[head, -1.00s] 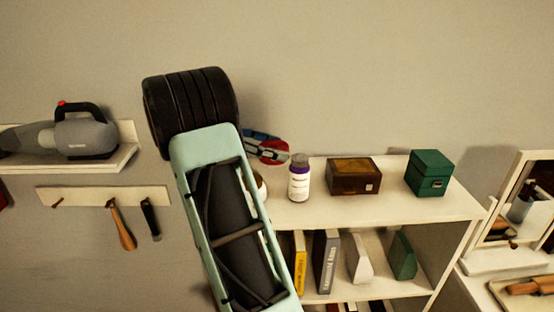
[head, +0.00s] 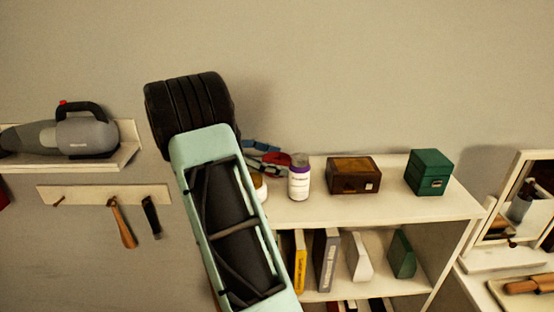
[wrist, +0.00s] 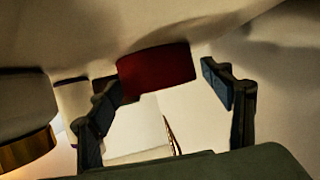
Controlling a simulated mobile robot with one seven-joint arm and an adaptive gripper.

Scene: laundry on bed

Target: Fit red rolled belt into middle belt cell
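A dark red rounded piece, which looks like the red rolled belt (wrist: 157,68), shows in the wrist view at the fingertips of my gripper (wrist: 165,92). The two blue-padded fingers stand apart, one on each side of it. A narrow gap shows between the red piece and the right finger; whether the left finger touches it I cannot tell. In the head view my gripper (head: 270,153) is small and partly hidden behind my arm, with a bit of red at it, left of the white bottle. The middle belt cell cannot be made out in either view.
A white bottle with a purple label (head: 299,178), a brown box (head: 354,175) and a green box (head: 428,172) stand on the white shelf unit (head: 400,211). Books fill part of the lower shelf. A vacuum (head: 75,135) sits on a wall shelf at left. A mirror stands at right.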

